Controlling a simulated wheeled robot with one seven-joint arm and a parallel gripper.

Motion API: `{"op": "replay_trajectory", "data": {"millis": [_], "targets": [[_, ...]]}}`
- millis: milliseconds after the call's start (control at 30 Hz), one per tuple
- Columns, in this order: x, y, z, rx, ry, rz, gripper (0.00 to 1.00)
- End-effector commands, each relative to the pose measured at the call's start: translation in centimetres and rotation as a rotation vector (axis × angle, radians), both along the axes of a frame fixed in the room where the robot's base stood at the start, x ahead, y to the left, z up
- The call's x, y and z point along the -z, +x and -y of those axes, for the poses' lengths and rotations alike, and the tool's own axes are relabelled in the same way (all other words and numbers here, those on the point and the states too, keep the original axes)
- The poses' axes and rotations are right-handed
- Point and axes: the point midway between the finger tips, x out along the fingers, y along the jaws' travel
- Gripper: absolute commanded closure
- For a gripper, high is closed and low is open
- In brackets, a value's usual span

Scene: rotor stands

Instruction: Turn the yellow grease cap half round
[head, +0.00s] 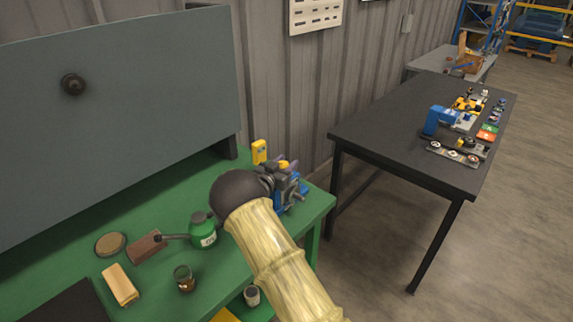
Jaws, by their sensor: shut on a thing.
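My arm reaches from the bottom of the head view to the right end of the green bench. My gripper (279,171) is at its far end, small and partly hidden behind my arm's dark round joint. It is shut at a blue and grey unit (290,190) near the bench's right corner. A small yellow piece, which looks like the yellow grease cap (283,164), shows at the jaws at the top of this unit. The jaws' contact and how far the cap is turned are too small to see.
A yellow upright object (259,151) stands just behind my gripper. On the green bench (165,215) are a green oil can (203,232), a brown block (146,246), a tan block (120,285) and a small jar (184,279). A black table (400,125) with several parts stands to the right.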

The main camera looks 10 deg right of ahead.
Motion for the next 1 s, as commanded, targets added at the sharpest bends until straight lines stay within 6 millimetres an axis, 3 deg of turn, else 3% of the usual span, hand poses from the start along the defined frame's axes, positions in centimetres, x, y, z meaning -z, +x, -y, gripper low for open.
{"op": "replay_trajectory", "data": {"millis": [600, 1000], "targets": [[-0.14, -0.34, 0.67, 0.358, 0.000, 0.008, 0.82], [-0.37, -0.51, 0.80, 0.426, -0.003, 0.007, 0.82]]}}
